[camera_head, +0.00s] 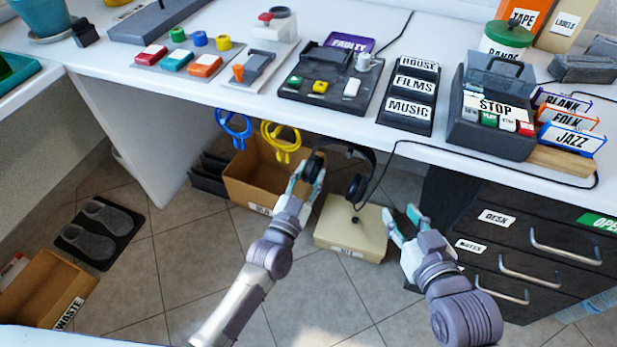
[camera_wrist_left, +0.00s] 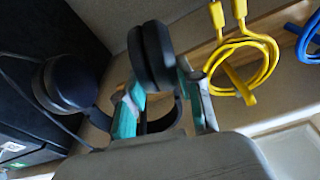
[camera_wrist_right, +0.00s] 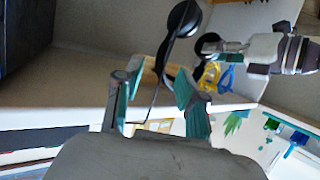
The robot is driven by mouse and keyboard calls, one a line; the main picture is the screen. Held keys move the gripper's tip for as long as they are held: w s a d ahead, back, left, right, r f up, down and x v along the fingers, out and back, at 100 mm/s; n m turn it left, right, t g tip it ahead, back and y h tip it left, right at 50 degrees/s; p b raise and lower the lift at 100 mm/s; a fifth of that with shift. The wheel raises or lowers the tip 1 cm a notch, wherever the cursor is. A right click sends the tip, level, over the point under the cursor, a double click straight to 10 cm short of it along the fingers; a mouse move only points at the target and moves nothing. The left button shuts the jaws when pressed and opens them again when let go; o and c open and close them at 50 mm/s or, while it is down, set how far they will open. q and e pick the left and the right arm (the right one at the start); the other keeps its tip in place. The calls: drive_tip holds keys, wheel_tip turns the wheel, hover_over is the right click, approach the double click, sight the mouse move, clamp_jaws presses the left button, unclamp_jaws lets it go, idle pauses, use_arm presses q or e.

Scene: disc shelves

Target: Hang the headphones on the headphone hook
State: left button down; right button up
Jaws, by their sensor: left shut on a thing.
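The black headphones (camera_head: 374,158) are below the desk's front edge, with the headband arching to the right of my left gripper. My left gripper (camera_head: 312,170) is shut on the near-left ear cup, which shows between its fingers in the left wrist view (camera_wrist_left: 152,55). The other ear cup (camera_head: 356,187) hangs free to the right; it also shows in the left wrist view (camera_wrist_left: 70,83). My right gripper (camera_head: 403,222) is open and empty, right of and below the headphones. In the right wrist view the headphones (camera_wrist_right: 183,19) are beyond its fingers. I cannot make out the headphone hook.
A blue cable (camera_head: 234,128) and a yellow cable (camera_head: 282,138) hang under the desk edge. An open cardboard box (camera_head: 245,185) and a closed box (camera_head: 350,228) stand below. A drawer unit (camera_head: 500,235) is at right. A black cord loops across the desk edge.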

use_arm(q)
drive_tip(key=shift+w+d, duration=0.1)
drive_tip(key=shift+w, duration=0.25)
drive_tip(key=shift+w+d+f+b, duration=0.15)
drive_tip(key=shift+w+f+b, duration=0.1)
drive_tip(key=shift+w+b, duration=0.2)
drive_tip(key=shift+w+f, duration=0.1)
drive_tip(key=shift+w, duration=0.05)
use_arm(e)
drive_tip(key=r+t, duration=0.1)
drive_tip(key=w+r+t, duration=0.1)
drive_tip(key=a+r, duration=0.1)
drive_tip(key=r, duration=0.1)
drive_tip(key=shift+w+t+y, duration=0.15)
drive_tip(key=shift+t+y, duration=0.25)
use_arm(q)
drive_tip(key=c, duration=0.7)
unclamp_jaws()
drive_tip(key=shift+f, duration=0.1)
